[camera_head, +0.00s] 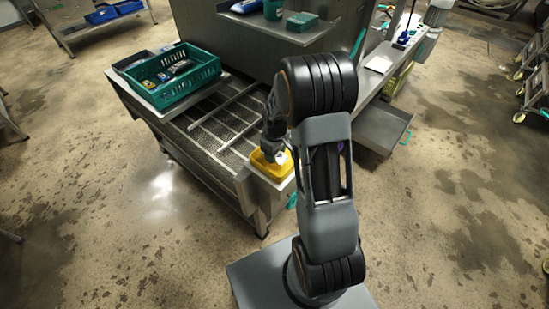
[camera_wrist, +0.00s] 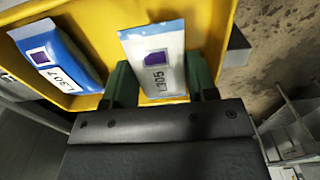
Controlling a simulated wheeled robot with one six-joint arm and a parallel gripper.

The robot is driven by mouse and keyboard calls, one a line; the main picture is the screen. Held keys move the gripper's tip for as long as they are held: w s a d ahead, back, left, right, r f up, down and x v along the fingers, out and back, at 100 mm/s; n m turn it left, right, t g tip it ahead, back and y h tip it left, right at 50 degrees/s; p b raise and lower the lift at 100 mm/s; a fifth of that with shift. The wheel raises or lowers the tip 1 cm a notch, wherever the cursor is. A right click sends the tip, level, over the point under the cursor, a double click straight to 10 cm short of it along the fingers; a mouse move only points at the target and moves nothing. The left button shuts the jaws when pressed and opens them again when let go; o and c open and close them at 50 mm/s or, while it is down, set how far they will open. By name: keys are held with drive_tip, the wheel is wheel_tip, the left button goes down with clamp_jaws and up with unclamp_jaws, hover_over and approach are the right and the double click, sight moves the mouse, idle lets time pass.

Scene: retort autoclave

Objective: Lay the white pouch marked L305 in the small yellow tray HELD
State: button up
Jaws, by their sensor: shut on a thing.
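The white pouch marked L305 (camera_wrist: 156,60), with a purple square, is between the green fingers of my gripper (camera_wrist: 160,82). My gripper is shut on it. The small yellow tray (camera_wrist: 97,24) lies below the pouch in the wrist view. A blue and white pouch marked L307 (camera_wrist: 58,58) lies in the tray, to the left of L305. In the head view, my gripper (camera_head: 272,146) is at the yellow tray (camera_head: 275,172) on the bench's near end. I cannot tell if L305 touches the tray floor. No HELD label is readable.
A green crate (camera_head: 172,95) with several pouches stands on the far left of the metal bench. The bench's mesh bed (camera_head: 222,122) with rails lies between crate and tray. A grey drawer (camera_head: 383,128) juts out at the right. Open floor (camera_head: 110,215) lies at the left.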

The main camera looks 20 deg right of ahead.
drive_tip(key=shift+a+f, duration=0.2)
drive_tip(key=shift+f, duration=1.55)
drive_tip(key=shift+f, duration=0.1)
drive_tip(key=o, duration=0.9)
wheel_tip(320, 180, up, 12)
drive_tip(key=shift+r, duration=0.1)
drive_tip(key=s+a+r+m+t, duration=0.1)
drive_tip(key=s+a+r, duration=0.1)
drive_tip(key=s+r, duration=0.2)
drive_tip(key=s+a+r+m+t, duration=0.1)
drive_tip(key=s+a+r+m, duration=0.1)
drive_tip(key=s, duration=0.4)
drive_tip(key=s+a+r+m+t, duration=0.1)
drive_tip(key=s+a+r+t, duration=0.1)
drive_tip(key=s+a+r, duration=0.2)
drive_tip(key=shift+s+r+m, duration=0.4)
drive_tip(key=shift+s+r, duration=0.3)
drive_tip(key=shift+r, duration=0.1)
